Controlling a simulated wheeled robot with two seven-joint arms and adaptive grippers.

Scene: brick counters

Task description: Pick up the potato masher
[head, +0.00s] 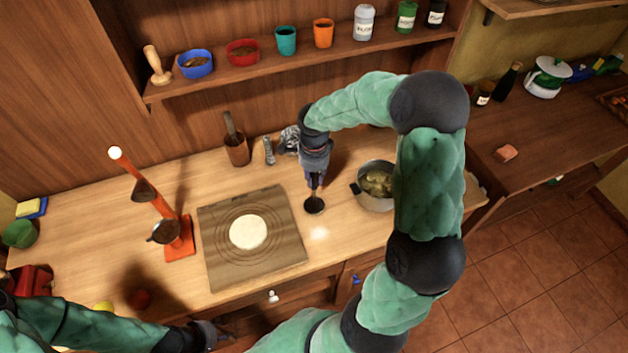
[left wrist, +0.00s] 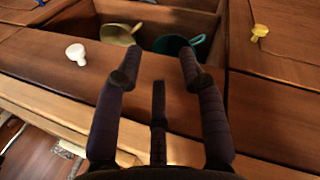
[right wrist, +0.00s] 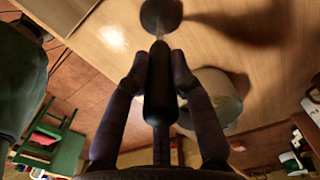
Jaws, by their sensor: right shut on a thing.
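The potato masher (right wrist: 158,85) has a black handle, a thin metal shaft and a dark round head. My right gripper (right wrist: 158,65) is shut around its handle, with a finger on each side. In the head view the masher head (head: 314,205) points down at the wooden counter, right of the board; I cannot tell whether it touches the counter. My right gripper (head: 315,180) is above it there. My left gripper (left wrist: 159,62) is open and empty near an open drawer; in the head view (head: 222,334) it is at the counter's front edge.
A pot of food (head: 358,189) stands close right of the masher. A board (head: 215,263) with flat dough lies left, beside an orange stand (head: 180,250). A utensil holder (head: 236,152) stands behind. A shelf (head: 280,68) with cups and jars runs along the back.

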